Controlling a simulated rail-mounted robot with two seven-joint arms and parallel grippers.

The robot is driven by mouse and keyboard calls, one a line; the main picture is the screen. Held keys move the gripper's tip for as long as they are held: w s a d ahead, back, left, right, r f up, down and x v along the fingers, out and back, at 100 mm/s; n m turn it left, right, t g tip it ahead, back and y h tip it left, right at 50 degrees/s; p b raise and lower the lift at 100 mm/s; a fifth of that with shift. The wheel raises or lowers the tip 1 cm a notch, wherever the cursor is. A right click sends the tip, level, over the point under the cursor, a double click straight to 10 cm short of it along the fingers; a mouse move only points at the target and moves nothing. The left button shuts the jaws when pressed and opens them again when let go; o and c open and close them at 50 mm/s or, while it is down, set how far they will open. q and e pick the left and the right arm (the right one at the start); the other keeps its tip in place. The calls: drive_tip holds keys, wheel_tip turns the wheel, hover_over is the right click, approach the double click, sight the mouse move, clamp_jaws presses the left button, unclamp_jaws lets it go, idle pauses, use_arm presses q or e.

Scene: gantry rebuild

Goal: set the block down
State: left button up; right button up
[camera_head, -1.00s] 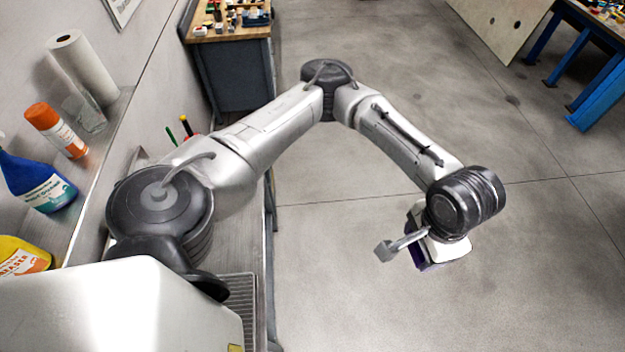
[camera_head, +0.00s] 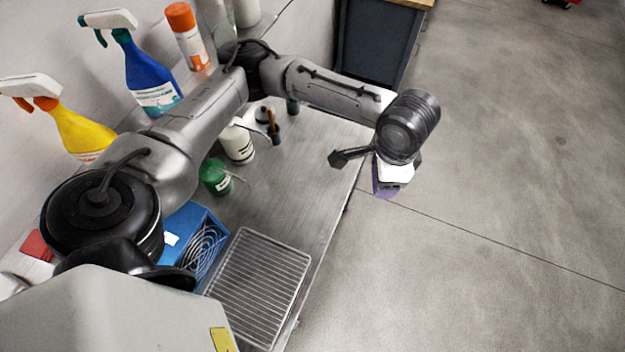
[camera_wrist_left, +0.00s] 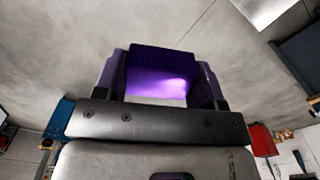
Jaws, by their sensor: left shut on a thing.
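My left gripper (camera_head: 384,186) hangs past the right edge of the metal bench, over the grey floor. Little of it shows in the head view below the dark wrist joint. In the left wrist view a purple block (camera_wrist_left: 158,62) sits between the two fingers, and the gripper is shut on it. The block's near face is bright violet and its top part is dark. In the head view only a small purple patch shows under the wrist. My right gripper is in neither view.
The metal bench (camera_head: 310,160) holds a wire rack (camera_head: 258,285), a blue bin (camera_head: 205,240), a green-lidded jar (camera_head: 214,177) and a white bottle (camera_head: 238,143). Spray bottles stand on the shelf at left. Bare bench shows between jar and right edge. The floor at right is clear.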

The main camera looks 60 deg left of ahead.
use_arm(q)
drive_tip(key=w+a+f+m+b, duration=0.2)
drive_tip(key=a+f+m+b, duration=0.3)
drive_tip(key=f, duration=0.4)
drive_tip(key=w+a+f+m+b, duration=0.25)
drive_tip(key=f+m+b, duration=0.35)
drive_tip(key=f, duration=0.3)
drive_tip(key=m+b, duration=1.1)
drive_tip(key=b, duration=0.2)
hover_over(315, 176)
wheel_tip(315, 176, down, 24)
drive_tip(key=shift+a, duration=0.1)
drive_tip(key=shift+f, duration=2)
drive_tip(key=shift+f, duration=0.2)
drive_tip(key=o, duration=1)
